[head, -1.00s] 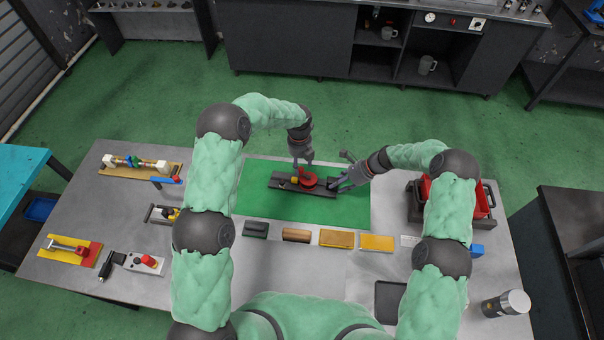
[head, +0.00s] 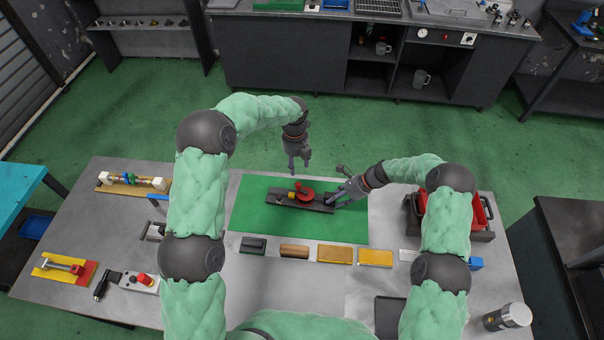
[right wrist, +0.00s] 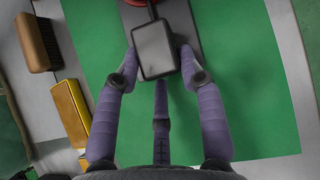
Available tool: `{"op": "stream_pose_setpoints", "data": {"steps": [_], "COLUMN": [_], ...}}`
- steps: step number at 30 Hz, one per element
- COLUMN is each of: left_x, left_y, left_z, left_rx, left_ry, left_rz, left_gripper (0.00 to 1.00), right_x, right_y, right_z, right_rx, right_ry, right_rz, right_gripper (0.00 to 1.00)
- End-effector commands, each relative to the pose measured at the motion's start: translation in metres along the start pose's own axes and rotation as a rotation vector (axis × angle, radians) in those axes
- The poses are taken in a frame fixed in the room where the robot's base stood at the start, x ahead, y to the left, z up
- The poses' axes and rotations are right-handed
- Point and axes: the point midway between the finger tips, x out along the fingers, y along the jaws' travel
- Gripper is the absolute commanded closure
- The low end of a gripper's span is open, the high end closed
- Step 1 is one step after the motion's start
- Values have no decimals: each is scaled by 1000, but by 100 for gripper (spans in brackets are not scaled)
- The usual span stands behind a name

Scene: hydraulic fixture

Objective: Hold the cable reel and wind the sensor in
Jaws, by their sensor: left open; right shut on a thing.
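The cable reel is a red disc (head: 305,197) on a dark base plate (head: 282,202), lying on the green mat (head: 262,218). A yellow part (head: 291,195) sits beside the red disc. My right gripper (head: 341,195) is shut on the right end of the reel's base. In the right wrist view, a dark grey block (right wrist: 156,50) lies between the fingers, with a bit of red (right wrist: 137,3) beyond it. My left gripper (head: 299,162) is open and empty, above and behind the reel, apart from it. I cannot make out the sensor or its cable.
Several blocks lie along the mat's front edge, among them a brown brush (head: 294,251) and a yellow block (head: 375,258). A red and black crate (head: 483,215) stands at right. Fixtures, including a yellow and red one (head: 66,268), stand at left. The mat in front of the reel is clear.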

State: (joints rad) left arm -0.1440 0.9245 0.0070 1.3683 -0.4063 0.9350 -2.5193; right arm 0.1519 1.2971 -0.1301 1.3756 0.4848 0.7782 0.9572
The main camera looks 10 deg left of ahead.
Motion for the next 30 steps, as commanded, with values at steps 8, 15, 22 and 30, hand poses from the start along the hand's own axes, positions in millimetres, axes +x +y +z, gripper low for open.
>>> {"op": "stream_pose_setpoints", "data": {"steps": [8,15,22,30], "left_x": [0,0,0,0], "left_y": [0,0,0,0], "left_z": [0,0,0,0], "left_rx": [0,0,0,0], "left_ry": [0,0,0,0], "left_rz": [0,0,0,0], "left_gripper": [49,49,49,49], "right_x": [0,0,-7,-53], "right_y": [-1,0,-1,-1], "right_z": [0,0,0,0], "right_rx": [0,0,0,1], "right_ry": [0,0,0,1], "right_rz": [-2,-1,-2,-5], "right_gripper": [38,33,33,33]}}
